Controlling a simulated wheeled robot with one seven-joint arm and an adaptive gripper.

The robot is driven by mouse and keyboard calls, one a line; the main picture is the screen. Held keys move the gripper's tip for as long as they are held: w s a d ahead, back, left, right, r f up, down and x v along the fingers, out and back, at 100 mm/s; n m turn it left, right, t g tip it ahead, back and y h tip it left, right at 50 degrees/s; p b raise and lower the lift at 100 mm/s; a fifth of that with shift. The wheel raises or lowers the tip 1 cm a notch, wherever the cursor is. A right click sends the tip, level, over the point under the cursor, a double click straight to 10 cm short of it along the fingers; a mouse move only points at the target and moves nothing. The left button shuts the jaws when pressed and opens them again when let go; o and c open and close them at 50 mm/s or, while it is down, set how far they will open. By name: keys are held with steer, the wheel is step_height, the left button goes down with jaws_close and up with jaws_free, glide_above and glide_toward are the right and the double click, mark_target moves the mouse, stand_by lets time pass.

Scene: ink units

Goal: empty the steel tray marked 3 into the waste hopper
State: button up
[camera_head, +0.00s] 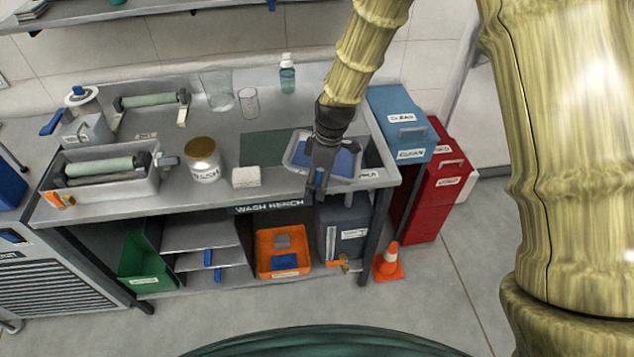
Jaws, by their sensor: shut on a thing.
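A steel tray (295,152) with a blue bottom or blue contents is at the right end of the wash bench, by the green mat. I cannot read a 3 on it. My gripper (317,190) comes down over the tray and is shut at its front rim, hiding part of it. I cannot tell whether the tray rests on the bench or hangs just above it. No label that I can read names a waste hopper. A red bin (420,205) with white labels stands right of the bench, beside a blue bin (402,112) marked CLEAN.
The bench (100,212) holds a jar (203,160), a white block (246,177), glasses (216,92), a bottle (287,75) and roller units (105,172). Below are an orange crate (262,250) and a grey container (345,222). A traffic cone (389,265) stands on the floor at right.

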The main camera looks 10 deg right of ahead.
steer(key=shift+d+r+y+b, duration=0.25)
steer(key=shift+d+r+y, duration=0.1)
steer(key=shift+r+y, duration=0.45)
steer(key=shift+d+r+y+b, duration=0.25)
steer(key=shift+r+y, duration=0.25)
steer(key=shift+r, duration=0.5)
steer(key=d+r+y+b, duration=0.6)
steer(key=d+y, duration=0.1)
steer(key=shift+d+r+y, duration=0.15)
steer(key=shift+r+y, duration=0.05)
steer(key=shift+y, duration=0.1)
stand_by(0.9)
